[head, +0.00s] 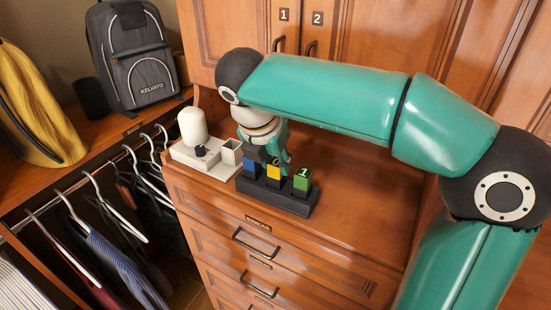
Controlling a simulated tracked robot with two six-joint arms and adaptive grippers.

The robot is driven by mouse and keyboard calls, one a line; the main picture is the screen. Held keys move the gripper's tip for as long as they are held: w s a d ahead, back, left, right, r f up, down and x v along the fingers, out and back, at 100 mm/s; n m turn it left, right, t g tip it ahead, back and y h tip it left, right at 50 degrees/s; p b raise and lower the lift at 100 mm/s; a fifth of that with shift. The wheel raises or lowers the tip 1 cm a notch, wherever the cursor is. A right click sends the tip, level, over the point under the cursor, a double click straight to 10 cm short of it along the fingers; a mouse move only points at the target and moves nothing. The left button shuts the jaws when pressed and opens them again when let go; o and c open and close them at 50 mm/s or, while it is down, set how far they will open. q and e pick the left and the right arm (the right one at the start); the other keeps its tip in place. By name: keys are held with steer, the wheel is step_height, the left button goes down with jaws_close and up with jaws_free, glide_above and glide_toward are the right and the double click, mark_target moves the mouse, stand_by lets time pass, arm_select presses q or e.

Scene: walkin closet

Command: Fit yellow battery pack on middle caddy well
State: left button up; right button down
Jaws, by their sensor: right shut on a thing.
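The dark caddy (265,196) sits near the front edge of the wooden dresser top. A blue battery pack (250,167) stands at its left well, and a green battery pack (302,180) marked 1 at its right. The yellow battery pack (273,173) is upright between them, at the middle well. I cannot tell how deep it sits. My right gripper (275,162) is over the caddy and shut on the yellow pack. Its fingers are small and partly hidden behind the packs. My left gripper is not in view.
A white tray-like stand (205,167) with a rounded white bottle (193,126) and a small square cup (232,152) is just left of the caddy. The dresser top (360,200) is clear to the right. A grey backpack (135,55) and hanging clothes are at left.

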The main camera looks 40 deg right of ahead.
stand_by(0.3)
steer(key=c, duration=0.8)
jaws_free()
steer(key=shift+o, duration=0.2)
steer(key=v, duration=1.2)
